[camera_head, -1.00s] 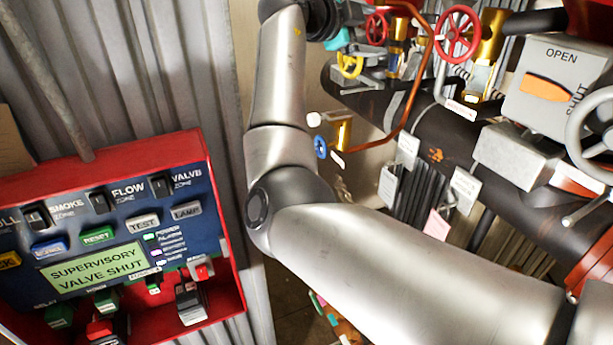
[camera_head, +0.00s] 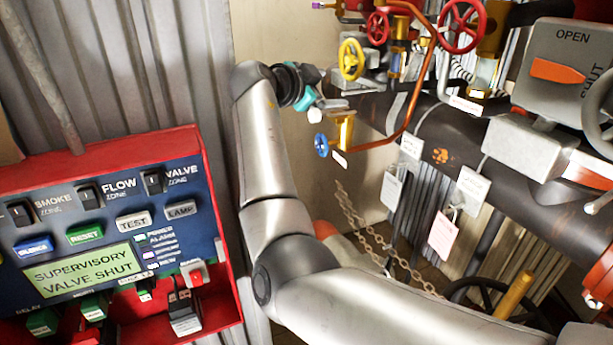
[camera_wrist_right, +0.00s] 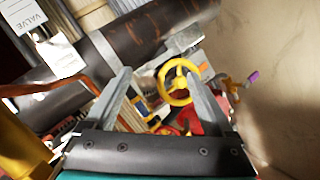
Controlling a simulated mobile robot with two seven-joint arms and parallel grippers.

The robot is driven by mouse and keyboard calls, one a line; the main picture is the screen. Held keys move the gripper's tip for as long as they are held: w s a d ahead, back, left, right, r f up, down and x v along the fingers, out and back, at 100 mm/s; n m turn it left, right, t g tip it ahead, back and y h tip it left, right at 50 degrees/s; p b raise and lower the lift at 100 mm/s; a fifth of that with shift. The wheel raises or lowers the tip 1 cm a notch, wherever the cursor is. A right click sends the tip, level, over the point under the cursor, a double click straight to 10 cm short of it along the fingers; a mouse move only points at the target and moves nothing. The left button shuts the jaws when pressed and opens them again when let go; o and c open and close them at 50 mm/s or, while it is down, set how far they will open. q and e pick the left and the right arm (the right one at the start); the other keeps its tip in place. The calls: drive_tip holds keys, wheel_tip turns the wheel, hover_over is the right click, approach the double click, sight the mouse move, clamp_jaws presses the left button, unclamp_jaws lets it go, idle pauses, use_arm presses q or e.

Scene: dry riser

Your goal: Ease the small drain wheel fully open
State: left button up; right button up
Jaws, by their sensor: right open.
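No wheel carries a readable drain label, so I cannot tell which one is the drain wheel. A small blue wheel (camera_head: 321,146) sits by a brass fitting (camera_head: 344,130) at the end of a copper pipe. A small yellow wheel (camera_head: 342,57) is above it; the yellow wheel also shows in the right wrist view (camera_wrist_right: 166,91), beyond my fingers and toward the right one. My right gripper (camera_head: 335,103) is open and empty, below the yellow wheel and above the blue one. Its spread fingers show in the right wrist view (camera_wrist_right: 156,76). My left gripper is out of view.
Two red wheels (camera_head: 450,45) (camera_head: 377,41) stand right of the yellow wheel. A thick dark pipe (camera_head: 465,140) with hanging tags runs across the right. A red alarm panel (camera_head: 215,165) reads "SUPERVISORY VALVE SHUT". A chain (camera_head: 370,235) hangs below the blue wheel.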

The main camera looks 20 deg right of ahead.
drive_tip(key=a+f+n+y+b, duration=0.1)
drive_tip(key=f+n, duration=0.1)
drive_tip(key=f, duration=0.5)
drive_tip(key=w+a+f+n+y+b, duration=0.1)
drive_tip(key=f+n, duration=0.1)
drive_tip(key=f, duration=0.5)
drive_tip(key=w+a+f+n+t+y+b, duration=0.1)
drive_tip(key=f+n, duration=0.2)
drive_tip(key=f, duration=0.3)
drive_tip(key=shift+w+a+f, duration=0.15)
drive_tip(key=shift+a+f, duration=0.15)
drive_tip(key=shift+f, duration=0.1)
